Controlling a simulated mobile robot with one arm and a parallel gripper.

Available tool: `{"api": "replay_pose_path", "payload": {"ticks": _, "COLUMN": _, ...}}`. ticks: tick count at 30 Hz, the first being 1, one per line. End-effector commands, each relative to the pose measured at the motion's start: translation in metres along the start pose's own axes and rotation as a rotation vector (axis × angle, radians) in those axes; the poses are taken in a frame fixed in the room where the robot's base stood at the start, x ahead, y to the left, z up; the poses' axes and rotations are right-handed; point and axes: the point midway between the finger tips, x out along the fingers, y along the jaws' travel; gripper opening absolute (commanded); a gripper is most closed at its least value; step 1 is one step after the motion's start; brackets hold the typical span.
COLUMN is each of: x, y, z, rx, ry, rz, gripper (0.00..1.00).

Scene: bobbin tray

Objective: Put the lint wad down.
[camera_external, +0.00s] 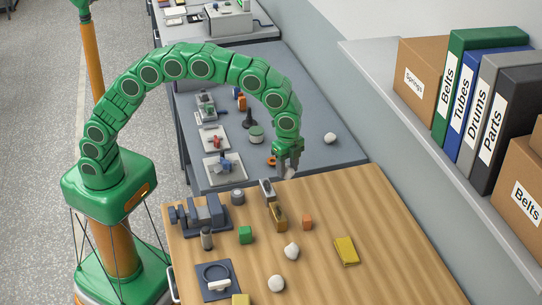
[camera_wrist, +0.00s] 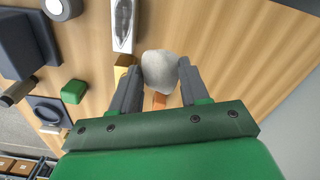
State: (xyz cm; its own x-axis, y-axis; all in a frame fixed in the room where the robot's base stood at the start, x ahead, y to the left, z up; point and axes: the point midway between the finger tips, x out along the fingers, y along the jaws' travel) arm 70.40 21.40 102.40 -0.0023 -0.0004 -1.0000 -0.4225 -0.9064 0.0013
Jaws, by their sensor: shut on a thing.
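The lint wad (camera_wrist: 160,69) is a rounded, off-white lump. In the wrist view it sits between the two fingers of my gripper (camera_wrist: 157,80), which are shut on it. In the external view my gripper (camera_external: 289,170) hangs pointing down near the far edge of the wooden table (camera_external: 370,215). I cannot clearly make out the wad there. The gripper appears to be above the tabletop, near a small grey and white block (camera_external: 267,190).
The wooden table holds a grey machine (camera_external: 203,212), a green cube (camera_external: 245,235), a brass block (camera_external: 278,217), an orange cube (camera_external: 307,222), a yellow block (camera_external: 346,251), two whitish lumps (camera_external: 276,283) and a dark tray (camera_external: 217,281). The right side is clear. A shelf (camera_external: 430,140) runs along the right.

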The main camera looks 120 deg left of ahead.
Motion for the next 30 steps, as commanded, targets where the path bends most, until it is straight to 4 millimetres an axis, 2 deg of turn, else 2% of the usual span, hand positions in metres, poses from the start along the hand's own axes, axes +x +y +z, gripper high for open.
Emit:
{"api": "replay_pose_path", "payload": {"ticks": 13, "x": 0.020, "y": -0.030, "z": -0.033, "rx": 0.000, "ry": 0.003, "rz": -0.002, "gripper": 0.17}}
{"api": "replay_pose_path", "payload": {"ticks": 24, "x": 0.056, "y": -0.049, "z": -0.054, "rx": 0.000, "ry": 0.001, "rz": -0.001, "gripper": 0.17}}
{"api": "replay_pose_path", "payload": {"ticks": 30, "x": 0.066, "y": -0.055, "z": -0.061, "rx": 0.000, "ry": 0.001, "rz": -0.001, "gripper": 0.17}}
